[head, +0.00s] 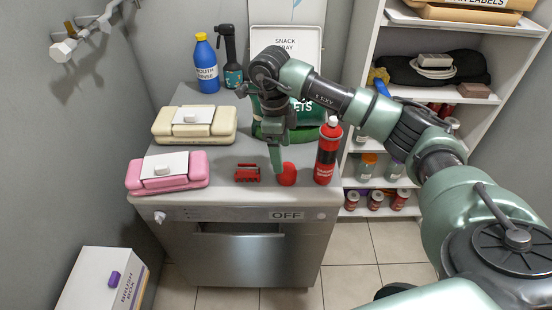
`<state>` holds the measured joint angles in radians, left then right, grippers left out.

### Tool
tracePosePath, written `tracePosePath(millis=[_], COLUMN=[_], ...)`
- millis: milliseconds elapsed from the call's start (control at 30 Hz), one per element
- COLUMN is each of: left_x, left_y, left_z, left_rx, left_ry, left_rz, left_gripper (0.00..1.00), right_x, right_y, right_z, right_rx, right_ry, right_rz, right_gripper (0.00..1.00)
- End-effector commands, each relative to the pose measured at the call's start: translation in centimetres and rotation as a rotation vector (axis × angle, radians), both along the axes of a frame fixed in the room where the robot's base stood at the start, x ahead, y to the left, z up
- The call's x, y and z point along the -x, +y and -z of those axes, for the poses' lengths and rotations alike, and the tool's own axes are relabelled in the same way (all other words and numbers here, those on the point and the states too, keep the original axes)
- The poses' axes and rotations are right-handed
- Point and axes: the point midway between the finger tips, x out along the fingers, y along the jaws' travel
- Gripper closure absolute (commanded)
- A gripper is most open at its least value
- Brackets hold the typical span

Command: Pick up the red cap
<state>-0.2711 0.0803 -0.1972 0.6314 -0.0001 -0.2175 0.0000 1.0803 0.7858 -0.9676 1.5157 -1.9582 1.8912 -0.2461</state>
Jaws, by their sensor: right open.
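A small red cap (288,175) sits on the counter top near its front edge. My right gripper (277,160) points down just above and behind the cap, with a finger close beside it. The jaws are open and hold nothing that I can see. Whether a finger touches the cap is hard to tell. My left gripper is not in view.
A red spray can (326,155) stands just right of the cap, and a small red item (247,173) lies left. Pink (168,184) and cream (194,138) cases fill the left side. A blue bottle (207,65) and a black spray bottle (230,60) stand behind.

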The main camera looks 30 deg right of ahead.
Motion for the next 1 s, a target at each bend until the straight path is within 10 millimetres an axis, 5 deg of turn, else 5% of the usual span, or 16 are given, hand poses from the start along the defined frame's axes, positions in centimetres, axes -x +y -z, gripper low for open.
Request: tracePosePath(millis=[400,600,867,1000], left_x=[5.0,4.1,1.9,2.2], left_y=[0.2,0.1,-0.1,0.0], left_z=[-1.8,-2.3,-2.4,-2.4], left_rx=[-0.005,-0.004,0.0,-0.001], left_ry=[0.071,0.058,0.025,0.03], left_rz=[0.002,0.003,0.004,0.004], left_gripper=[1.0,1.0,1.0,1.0], right_x=[0.8,1.0,1.0,0.9], right_y=[-0.9,-1.2,-1.2,-1.2], right_z=[4.5,7.1,7.5,7.5], right_rx=[0.006,0.006,0.006,0.005], right_ry=[0.009,0.005,0.004,0.003], right_rz=[0.004,0.002,0.002,0.002], right_gripper=[0.19,0.19,0.19,0.53])
